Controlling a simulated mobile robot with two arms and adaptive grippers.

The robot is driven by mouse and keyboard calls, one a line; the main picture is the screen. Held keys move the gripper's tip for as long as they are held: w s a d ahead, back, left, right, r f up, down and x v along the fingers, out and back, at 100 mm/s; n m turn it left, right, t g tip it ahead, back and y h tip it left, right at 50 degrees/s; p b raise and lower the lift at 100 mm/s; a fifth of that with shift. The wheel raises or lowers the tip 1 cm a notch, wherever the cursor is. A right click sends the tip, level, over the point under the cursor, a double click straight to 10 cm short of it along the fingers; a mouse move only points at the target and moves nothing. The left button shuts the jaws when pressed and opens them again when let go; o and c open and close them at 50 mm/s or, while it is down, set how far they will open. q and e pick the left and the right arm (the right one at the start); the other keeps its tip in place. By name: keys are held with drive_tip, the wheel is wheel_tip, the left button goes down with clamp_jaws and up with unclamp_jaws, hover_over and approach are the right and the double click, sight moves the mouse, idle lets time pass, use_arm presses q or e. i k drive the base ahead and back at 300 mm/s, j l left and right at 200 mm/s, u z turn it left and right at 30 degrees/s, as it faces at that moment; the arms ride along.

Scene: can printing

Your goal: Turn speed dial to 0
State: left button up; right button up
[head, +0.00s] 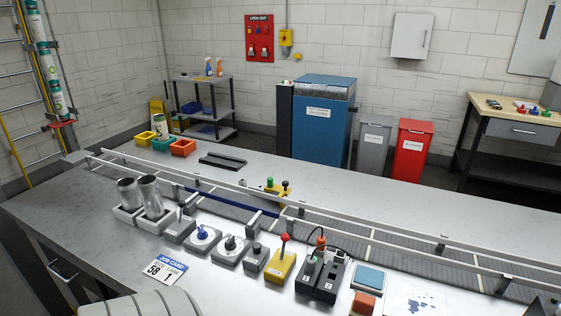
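Two round dials on grey bases stand side by side on the metal table in front of the conveyor. One has a blue knob (202,234) on a white face. The other has a black knob (231,243) on a white face. I cannot tell which one is the speed dial, and their scale marks are too small to read. Neither of my grippers is in view, and nothing touches the dials.
Two metal cans (150,190) in holders stand left of the dials. A small grey button box (255,258), a yellow box with a red-knobbed lever (281,265) and black units (320,278) stand right. A job card (166,269) lies in front. The conveyor (330,233) runs behind.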

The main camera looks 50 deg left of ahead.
sight(230, 244)
drive_tip(key=u, duration=2.1)
drive_tip(key=k+j+u, duration=0.1)
drive_tip(key=j+u, duration=0.2)
drive_tip(key=j, duration=0.2)
drive_tip(key=j+u, duration=0.25)
drive_tip(key=j, duration=0.2)
